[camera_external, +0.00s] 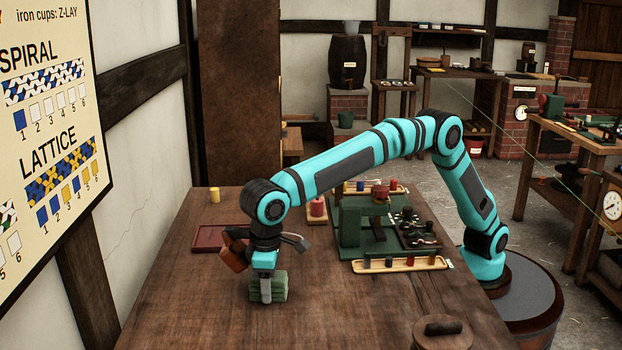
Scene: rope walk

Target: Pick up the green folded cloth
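The green folded cloth (281,287) is a small layered stack at the near left part of the wooden table (190,310). My gripper (266,290) points straight down at it. One grey finger shows in front of the cloth's near side, and the other finger is hidden. The cloth's top is partly covered by the gripper. I cannot tell whether the fingers press on the cloth or stand apart from it. The cloth looks to be at table height, and no clear gap shows beneath it.
A dark red tray (208,238) lies behind the gripper, with a yellow cylinder (214,195) farther back. Right of it are a green stand (350,222), a black tray (420,236) of small parts and a wooden rack (400,265). A round wooden lid (445,340) sits near right. The front left table is clear.

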